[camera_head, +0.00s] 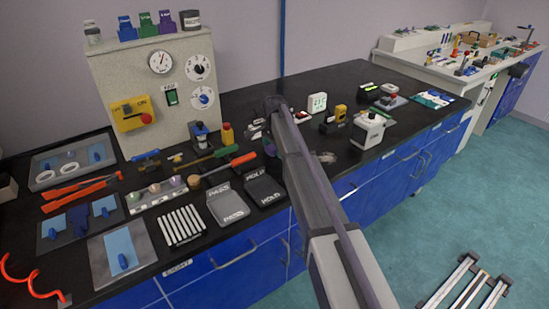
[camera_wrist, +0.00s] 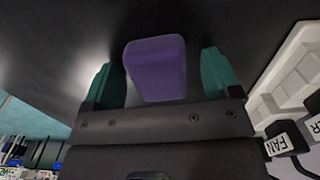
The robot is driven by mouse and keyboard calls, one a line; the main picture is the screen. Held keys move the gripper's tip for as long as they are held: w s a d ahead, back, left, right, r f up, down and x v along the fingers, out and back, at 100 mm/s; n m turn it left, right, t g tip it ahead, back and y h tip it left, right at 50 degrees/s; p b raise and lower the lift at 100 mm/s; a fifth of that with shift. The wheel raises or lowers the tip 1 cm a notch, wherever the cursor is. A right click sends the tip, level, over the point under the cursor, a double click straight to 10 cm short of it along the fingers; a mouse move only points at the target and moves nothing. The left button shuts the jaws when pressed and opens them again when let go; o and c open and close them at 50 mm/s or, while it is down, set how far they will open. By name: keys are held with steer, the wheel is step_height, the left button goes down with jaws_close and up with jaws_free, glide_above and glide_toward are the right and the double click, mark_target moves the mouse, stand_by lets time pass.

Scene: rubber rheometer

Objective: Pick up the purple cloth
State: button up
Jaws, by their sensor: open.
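The purple cloth (camera_wrist: 156,70) shows in the wrist view as a smooth, rounded block. It lies between the two teal fingers of my gripper (camera_wrist: 160,80), with a gap on each side. My gripper is open and not closed on it. The cloth's lower edge is close to the gripper's dark body; I cannot tell whether they touch.
The black bench top (camera_head: 345,77) is crowded. A beige machine (camera_head: 115,75) with dials stands at the back left. PASS (camera_head: 228,204) and HOLD (camera_head: 264,189) trays lie in front.

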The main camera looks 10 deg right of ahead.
steer(key=shift+r, duration=0.15)
steer(key=shift+c, duration=0.2)
steer(key=c, duration=1)
steer(key=shift+o, duration=0.2)
